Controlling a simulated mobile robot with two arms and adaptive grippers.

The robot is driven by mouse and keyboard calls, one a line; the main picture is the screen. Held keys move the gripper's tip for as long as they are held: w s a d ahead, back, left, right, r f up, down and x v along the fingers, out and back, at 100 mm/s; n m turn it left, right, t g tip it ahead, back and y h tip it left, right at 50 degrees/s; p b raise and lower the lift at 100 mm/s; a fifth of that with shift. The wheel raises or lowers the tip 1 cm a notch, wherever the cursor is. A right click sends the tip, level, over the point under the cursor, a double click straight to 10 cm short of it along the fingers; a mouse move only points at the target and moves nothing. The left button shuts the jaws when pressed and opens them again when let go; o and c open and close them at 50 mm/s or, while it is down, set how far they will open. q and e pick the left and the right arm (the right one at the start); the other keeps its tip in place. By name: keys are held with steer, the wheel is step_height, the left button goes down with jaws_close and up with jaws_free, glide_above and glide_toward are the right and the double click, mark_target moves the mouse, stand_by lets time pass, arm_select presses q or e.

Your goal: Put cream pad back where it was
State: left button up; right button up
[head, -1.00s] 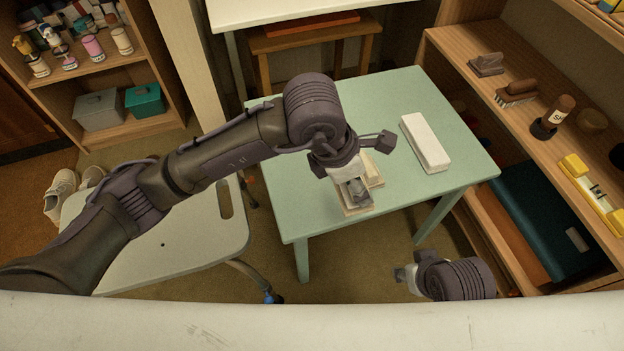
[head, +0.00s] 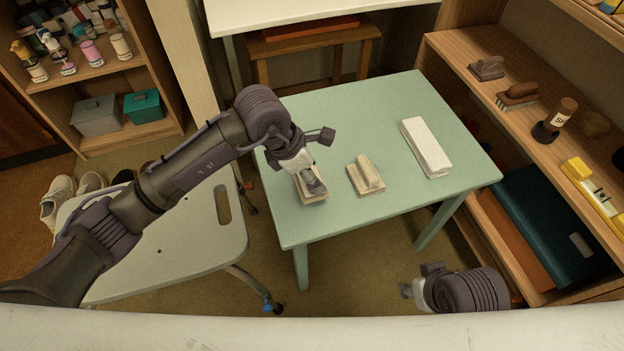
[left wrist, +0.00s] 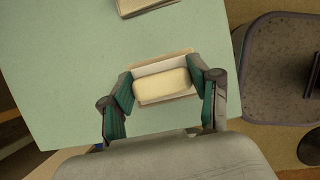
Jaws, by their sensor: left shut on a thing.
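My left gripper (head: 314,184) is shut on a cream pad (head: 311,197) over the left front part of the green table (head: 310,225). In the left wrist view the pad (left wrist: 162,86) lies between the two fingers, with a pale tan-edged base under its cream top. I cannot tell if it touches the table. A similar cream pad with a raised grip (head: 366,176) stands on the table just to its right, apart from it. My right gripper (head: 413,288) is low at the front right, off the table; its fingers are too unclear to judge.
A long white block (head: 426,147) lies on the right of the table. A pale stool (head: 180,240) stands at the left. The wooden shelf (head: 455,55) at the right holds brushes and a bottle. The back of the table is clear.

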arm_select(q)
steer(key=shift+f, duration=1.45)
steer(key=shift+f+b, duration=0.1)
steer(key=shift+b, duration=0.2)
steer(key=o, duration=1)
